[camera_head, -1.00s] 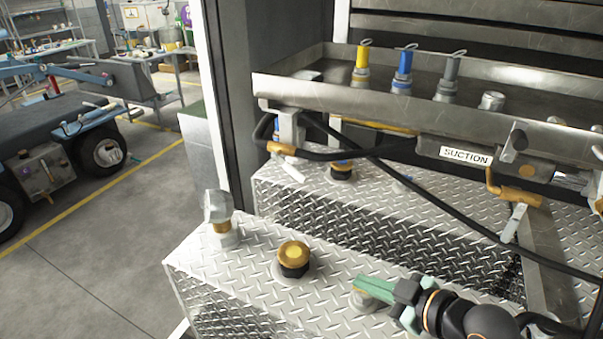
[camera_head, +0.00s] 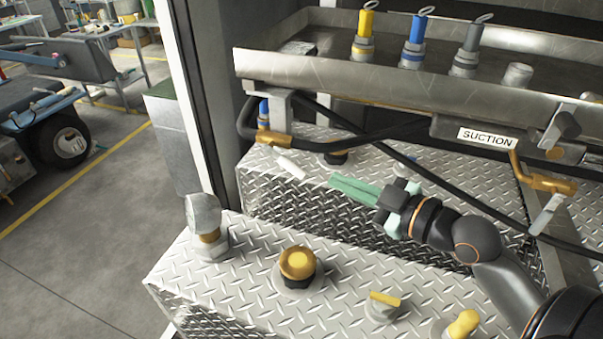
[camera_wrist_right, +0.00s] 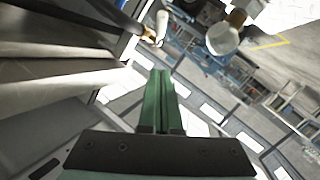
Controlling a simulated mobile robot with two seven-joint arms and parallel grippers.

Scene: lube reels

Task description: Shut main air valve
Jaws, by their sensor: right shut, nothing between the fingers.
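No part is labelled as the main air valve, so I cannot tell which one it is. A small fitting with a flat yellow handle (camera_head: 385,301) stands on the near diamond-plate box top. A rounded yellow knob (camera_head: 464,324) sits to its right, near the bottom edge. My right gripper (camera_head: 333,182) points left above the boxes, its green fingers together and empty. The closed fingers also show in the right wrist view (camera_wrist_right: 160,76). A pale blue fitting (camera_head: 408,184) is partly hidden behind the gripper. My left gripper is not in view.
A brass-topped black cap (camera_head: 297,266) and a tall silver-capped filler (camera_head: 205,222) stand on the near box (camera_head: 340,250). A metal tray (camera_head: 330,72) with coloured nozzles overhangs behind. Black hoses and a SUCTION label (camera_head: 486,138) lie below it. Open floor is at left.

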